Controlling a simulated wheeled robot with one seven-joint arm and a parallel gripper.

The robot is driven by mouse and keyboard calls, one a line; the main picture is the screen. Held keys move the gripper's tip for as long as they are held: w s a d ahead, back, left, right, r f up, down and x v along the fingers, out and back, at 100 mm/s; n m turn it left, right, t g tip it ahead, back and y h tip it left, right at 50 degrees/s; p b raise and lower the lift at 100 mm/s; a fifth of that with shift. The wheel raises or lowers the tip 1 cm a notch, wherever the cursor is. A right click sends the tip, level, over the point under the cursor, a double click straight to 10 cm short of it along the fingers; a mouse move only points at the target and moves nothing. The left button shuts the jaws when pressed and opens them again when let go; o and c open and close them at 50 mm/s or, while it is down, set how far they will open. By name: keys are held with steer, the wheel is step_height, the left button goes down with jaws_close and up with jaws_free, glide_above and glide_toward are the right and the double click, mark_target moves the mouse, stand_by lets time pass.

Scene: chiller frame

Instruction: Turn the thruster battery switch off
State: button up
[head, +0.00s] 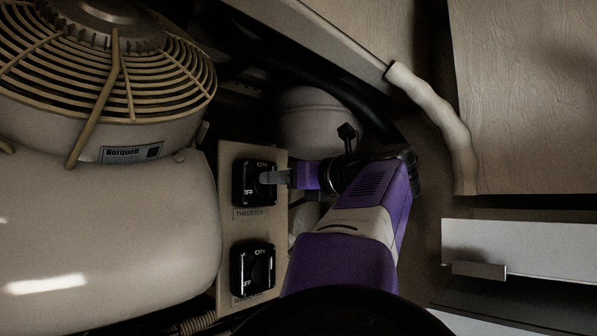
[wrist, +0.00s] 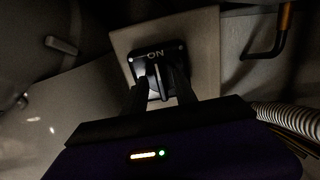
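The thruster battery switch (head: 247,185) is the upper black rotary switch on a beige panel, with ON at its top, OFF at its lower left and a partly hidden THRUSTER label below. In the wrist view the switch (wrist: 157,82) shows its ridged knob standing roughly upright, in line with the ON mark. My gripper (head: 270,177) reaches in from the right, with its fingertips at the switch face. In the wrist view its dark fingers (wrist: 161,95) stand either side of the knob, apparently with gaps. Contact is hard to judge in the dark.
A second black switch (head: 251,270) sits below on the same panel (head: 225,222). A large beige tank (head: 105,235) with a caged fan (head: 110,75) stands close on the left. A ribbed hose (wrist: 285,115) runs at the right in the wrist view.

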steer(key=shift+w+a, duration=0.45)
steer(key=shift+a, duration=0.15)
jaws_close()
steer(key=shift+f+n, duration=0.1)
steer(key=shift+n, duration=0.2)
steer(key=shift+s+a+f+n+b, duration=0.1)
steer(key=shift+f+n+b, duration=0.05)
steer(key=shift+n, duration=2.7)
steer(key=shift+s+a+f+n+b, duration=0.1)
steer(key=shift+s+f+n+b, duration=0.1)
steer(key=shift+n, duration=2.7)
steer(key=shift+s+a+f+n+b, duration=0.1)
steer(key=shift+f+n+b, duration=0.05)
steer(key=shift+n, duration=2.7)
